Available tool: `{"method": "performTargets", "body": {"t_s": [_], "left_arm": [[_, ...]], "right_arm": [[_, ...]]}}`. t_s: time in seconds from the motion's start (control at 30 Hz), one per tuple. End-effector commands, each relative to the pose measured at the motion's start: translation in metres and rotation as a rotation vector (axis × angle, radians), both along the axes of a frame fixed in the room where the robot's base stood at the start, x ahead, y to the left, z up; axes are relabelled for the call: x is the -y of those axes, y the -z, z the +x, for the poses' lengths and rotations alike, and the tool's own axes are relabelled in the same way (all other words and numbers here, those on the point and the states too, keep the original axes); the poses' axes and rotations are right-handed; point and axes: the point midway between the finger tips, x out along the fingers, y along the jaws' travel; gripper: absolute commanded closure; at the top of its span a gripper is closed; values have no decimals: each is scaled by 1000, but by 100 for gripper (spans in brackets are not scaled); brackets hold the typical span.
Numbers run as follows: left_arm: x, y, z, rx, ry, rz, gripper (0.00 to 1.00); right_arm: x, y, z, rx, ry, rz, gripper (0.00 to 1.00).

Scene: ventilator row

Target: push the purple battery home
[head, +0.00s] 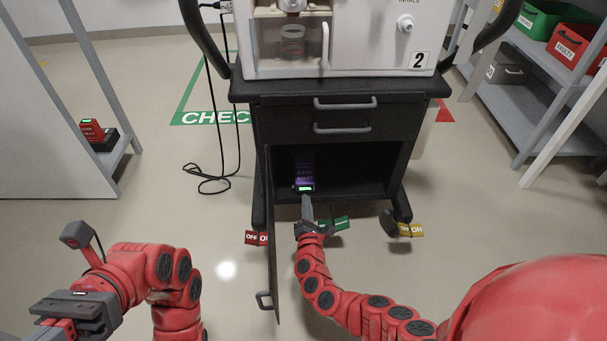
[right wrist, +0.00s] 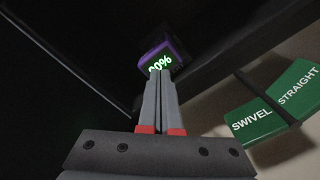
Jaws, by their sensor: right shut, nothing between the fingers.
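The purple battery (head: 304,168) lies in the open lower compartment of the cart (head: 345,185), its lit green display facing me. In the right wrist view the battery (right wrist: 178,48) shows a green "%" reading, its first digit partly hidden by my fingers. My right gripper (head: 306,202) is shut and empty, its fingertips pointing at the battery's front face. In the right wrist view the fingertips (right wrist: 160,74) overlap the display's lower edge; I cannot tell whether they touch it. My left gripper (head: 75,308) is at the lower left, far from the cart; its jaw opening is unclear.
The cart's door (head: 271,235) hangs open left of my right arm. A cable (head: 215,180) lies on the floor at left. Shelves (head: 545,75) stand at right. A red-and-black device (head: 95,132) sits on the left shelf.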

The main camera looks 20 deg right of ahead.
Motion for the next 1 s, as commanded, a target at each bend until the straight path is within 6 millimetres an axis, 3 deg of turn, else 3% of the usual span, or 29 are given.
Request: {"method": "performTargets", "body": {"t_s": [1.0], "left_arm": [[0, 15, 0, 0, 0, 0, 100]], "right_arm": [[5, 1, 22, 0, 0, 1, 100]]}}
